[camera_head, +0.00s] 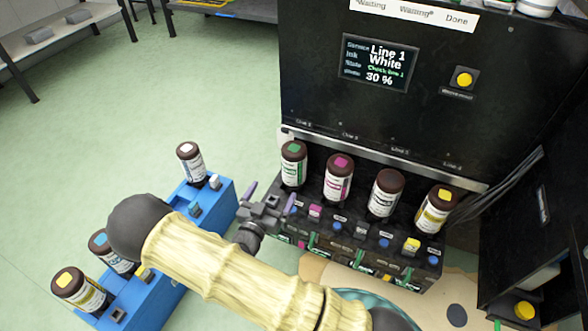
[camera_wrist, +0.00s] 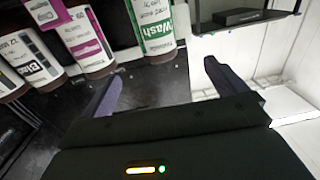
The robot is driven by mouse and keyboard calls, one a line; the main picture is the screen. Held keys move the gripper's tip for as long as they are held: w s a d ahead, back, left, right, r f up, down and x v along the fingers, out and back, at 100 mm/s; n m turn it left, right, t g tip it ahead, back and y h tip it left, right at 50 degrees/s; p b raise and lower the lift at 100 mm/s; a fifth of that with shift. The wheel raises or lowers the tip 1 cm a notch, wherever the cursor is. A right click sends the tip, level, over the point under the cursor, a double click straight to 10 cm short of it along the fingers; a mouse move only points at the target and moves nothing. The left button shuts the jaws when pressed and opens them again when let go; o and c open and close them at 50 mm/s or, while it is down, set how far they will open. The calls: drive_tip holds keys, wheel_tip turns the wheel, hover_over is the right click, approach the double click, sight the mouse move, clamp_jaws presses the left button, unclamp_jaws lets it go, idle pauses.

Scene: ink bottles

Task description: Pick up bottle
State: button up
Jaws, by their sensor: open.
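Brown bottles stand in a row on the black machine's shelf: one with a green cap mark (camera_head: 293,165), one magenta (camera_head: 338,180), one plain dark (camera_head: 385,194) and one yellow (camera_head: 435,211). A white-marked bottle (camera_head: 191,163) stands on the blue rack at left. A blue-marked bottle (camera_head: 112,252) and a yellow-marked bottle (camera_head: 80,290) stand at its near end. My gripper (camera_head: 270,199) is open and empty, just in front of the green-marked bottle. In the wrist view, the green "Wash" bottle (camera_wrist: 155,27) is beyond the open fingers, with magenta (camera_wrist: 86,42) and black-labelled (camera_wrist: 30,62) bottles to its left.
The blue rack (camera_head: 219,205) lies left of my gripper. The black machine (camera_head: 420,100) rises behind the row, its screen (camera_head: 378,63) reading "Line 1 White". Coloured connectors and small blocks sit before the bottles. Green floor (camera_head: 120,130) is clear at upper left.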

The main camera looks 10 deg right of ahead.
sight(288, 166)
drive_tip(key=b+x, duration=0.2)
drive_tip(key=x, duration=0.3)
drive_tip(key=b+x, duration=0.3)
drive_tip(key=x, duration=0.2)
drive_tip(key=shift+d+f, duration=0.1)
drive_tip(key=shift+f, duration=0.1)
drive_tip(key=shift+w+d+r, duration=0.2)
drive_tip(key=shift+w+d, duration=0.1)
drive_tip(key=shift+w, duration=0.2)
drive_tip(key=shift+f, duration=0.1)
drive_tip(key=shift+w+d+f+b, duration=0.1)
drive_tip(key=shift+w+d+b, duration=0.15)
drive_tip(key=shift+b, duration=0.15)
drive_tip(key=b+x, duration=0.1)
drive_tip(key=x, duration=0.1)
drive_tip(key=b+x, duration=0.1)
drive_tip(key=b, duration=0.1)
drive_tip(key=shift+w+d+f, duration=0.2)
drive_tip(key=shift+d+f, duration=0.15)
drive_tip(key=shift+w+d+r, duration=0.2)
drive_tip(key=shift+w, duration=0.15)
